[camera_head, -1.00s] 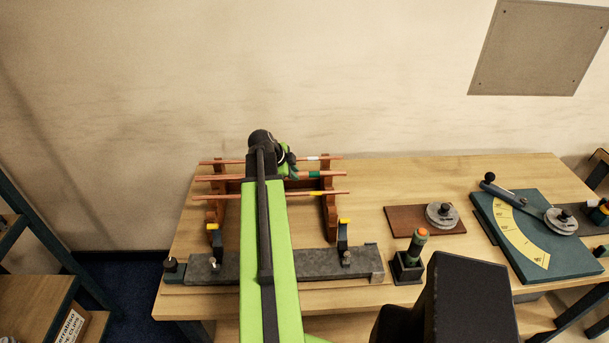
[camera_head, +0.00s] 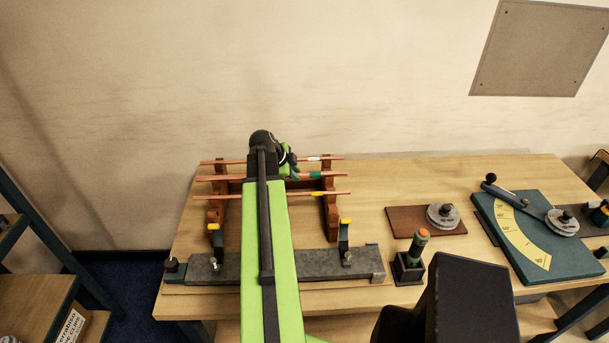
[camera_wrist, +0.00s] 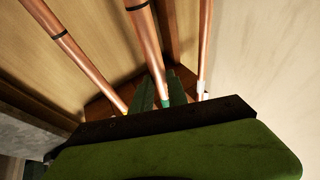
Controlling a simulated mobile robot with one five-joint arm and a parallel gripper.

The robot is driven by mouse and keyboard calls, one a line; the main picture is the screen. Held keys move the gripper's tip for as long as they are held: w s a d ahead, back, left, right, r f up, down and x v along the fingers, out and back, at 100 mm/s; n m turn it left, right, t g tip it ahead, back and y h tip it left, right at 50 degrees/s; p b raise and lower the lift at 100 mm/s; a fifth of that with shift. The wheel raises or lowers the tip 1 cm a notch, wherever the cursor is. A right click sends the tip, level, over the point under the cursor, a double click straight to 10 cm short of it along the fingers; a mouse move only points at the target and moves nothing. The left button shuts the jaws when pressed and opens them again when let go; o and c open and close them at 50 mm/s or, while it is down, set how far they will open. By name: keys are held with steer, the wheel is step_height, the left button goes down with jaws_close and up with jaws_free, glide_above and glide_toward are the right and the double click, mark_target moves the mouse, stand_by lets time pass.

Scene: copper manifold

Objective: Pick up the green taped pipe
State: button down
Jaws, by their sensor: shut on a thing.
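The green taped pipe (camera_head: 325,174) is the middle of three copper pipes lying across a brown wooden rack (camera_head: 330,215). Its green tape shows just right of my gripper (camera_head: 294,172) in the head view. In the wrist view my gripper (camera_wrist: 163,92) has its two green fingers on either side of this pipe (camera_wrist: 147,45), shut on it close to the green tape. The pipe appears still level with the rack. My arm hides the left-middle part of the pipes in the head view.
The white taped pipe (camera_head: 325,158) lies behind and the yellow taped pipe (camera_head: 335,194) in front, both close by. A grey bar with yellow-topped clamps (camera_head: 310,262) stands in front of the rack. A bending plate (camera_head: 545,235) and an orange-topped tool (camera_head: 410,262) are at right.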

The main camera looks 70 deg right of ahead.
step_height(320, 180, up, 6)
steer(key=p, duration=0.5)
steer(key=shift+f, duration=0.25)
steer(key=s+r+p, duration=0.5)
steer(key=s+p, duration=0.1)
steer(key=s, duration=0.5)
steer(key=shift+s+a+r, duration=0.2)
steer(key=shift+s+r, duration=0.05)
steer(key=shift+s, duration=0.05)
